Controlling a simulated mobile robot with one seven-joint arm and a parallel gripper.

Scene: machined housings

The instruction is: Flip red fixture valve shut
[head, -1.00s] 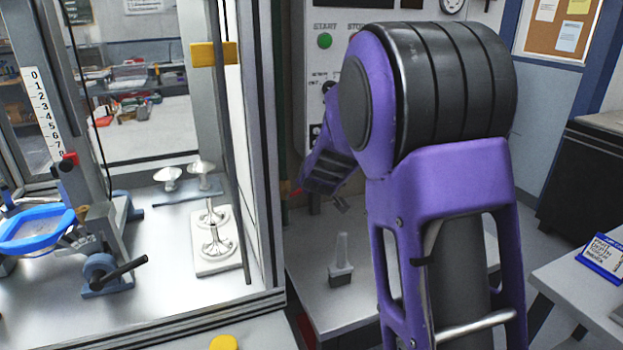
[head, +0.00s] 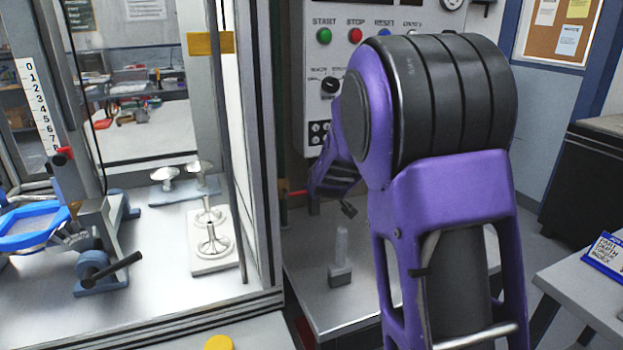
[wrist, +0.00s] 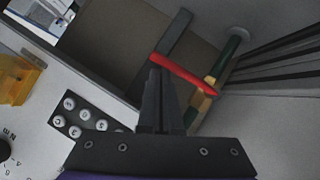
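The red valve handle (wrist: 184,75) shows in the wrist view as a slim bar, lying about crosswise to a green pipe (wrist: 229,58) with a brass-coloured section (wrist: 208,90). In the head view a small part of the red handle (head: 298,192) shows just left of my wrist. My gripper (wrist: 158,72) has its black fingers close together and looks shut. Its tips are at the handle's free left end; whether they touch it I cannot tell. In the head view my forearm's end hides most of the gripper.
A control panel (head: 337,60) with buttons and a knob stands behind my arm. A glass-walled cabinet frame (head: 262,150) is close on the left. A grey block with an upright post (head: 340,262) sits on the bench below. In the wrist view a yellow block (wrist: 20,78) is at left.

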